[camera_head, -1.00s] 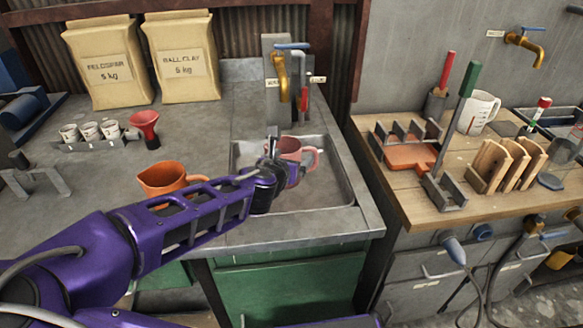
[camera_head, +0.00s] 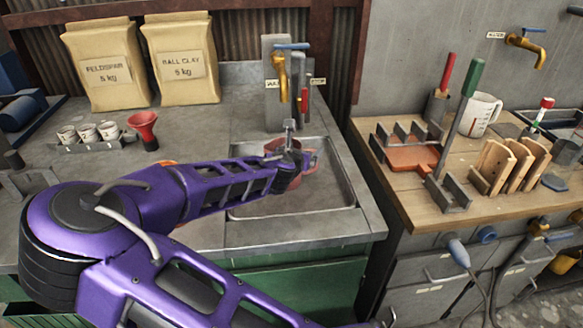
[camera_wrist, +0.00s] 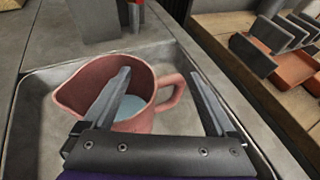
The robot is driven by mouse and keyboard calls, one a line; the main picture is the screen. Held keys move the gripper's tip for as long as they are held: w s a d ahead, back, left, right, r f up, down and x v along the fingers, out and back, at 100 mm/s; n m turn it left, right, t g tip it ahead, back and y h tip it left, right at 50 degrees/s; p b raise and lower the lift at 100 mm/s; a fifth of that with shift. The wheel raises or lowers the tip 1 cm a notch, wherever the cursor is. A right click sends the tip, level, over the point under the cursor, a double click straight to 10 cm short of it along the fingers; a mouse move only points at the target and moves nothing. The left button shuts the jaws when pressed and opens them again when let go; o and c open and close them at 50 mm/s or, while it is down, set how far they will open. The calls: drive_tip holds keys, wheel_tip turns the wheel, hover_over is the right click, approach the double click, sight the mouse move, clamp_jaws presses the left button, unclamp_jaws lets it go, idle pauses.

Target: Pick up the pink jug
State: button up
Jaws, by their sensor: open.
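The pink jug (camera_wrist: 130,88) stands upright in the sink basin, with its handle to the right in the wrist view; something pale blue shows inside it. In the head view only parts of the jug (camera_head: 309,160) show past my gripper (camera_head: 290,150). In the wrist view my gripper (camera_wrist: 168,98) is open above the jug. Its left finger overlaps the jug's mouth and its right finger is right of the handle, so the handle appears between the fingers. I cannot tell whether either finger touches the jug.
An orange jug (camera_head: 166,163) is mostly hidden behind my arm. A wooden bench (camera_head: 405,190) with racks and tools stands to the right.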

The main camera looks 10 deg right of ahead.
drive_tip(key=c, duration=1.4)
clamp_jaws()
drive_tip(key=shift+s, duration=0.1)
drive_tip(key=shift+s+f, duration=0.1)
drive_tip(key=shift+f, duration=0.05)
